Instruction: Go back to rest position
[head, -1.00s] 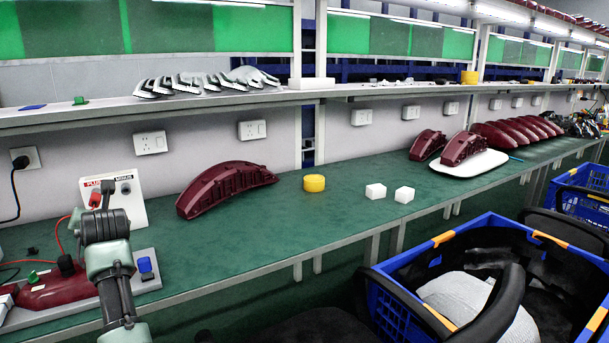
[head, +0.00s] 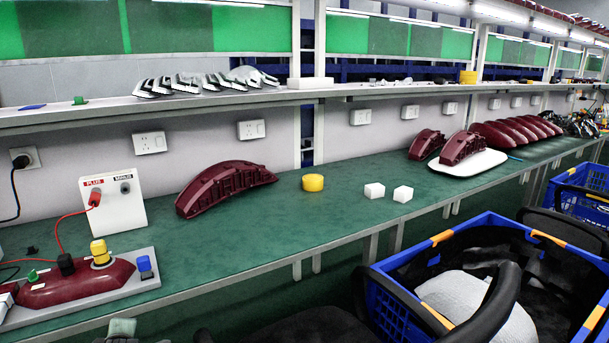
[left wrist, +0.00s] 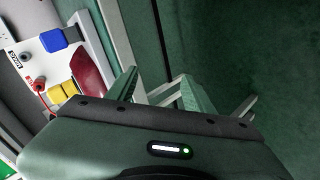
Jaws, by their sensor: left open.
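My left gripper (left wrist: 160,90) is open and empty in the left wrist view, below the table's front edge. In the head view only a small green piece of my left arm (head: 121,328) shows at the bottom edge. A dark red tail lamp (head: 50,291) lies on the white test board (head: 128,284) at the table's left end. Yellow (head: 99,253), black (head: 66,264), green and blue pieces sit on or beside it. Behind it stands the white PLUS/MINUS box (head: 115,207), with a red plug at PLUS. My right gripper is not seen.
The green table (head: 265,236) bears another red lamp (head: 226,188), a yellow cylinder (head: 313,183) and two white cubes. Further right, a white tray (head: 468,164) holds a lamp. A blue crate (head: 393,308) stands in front at the right.

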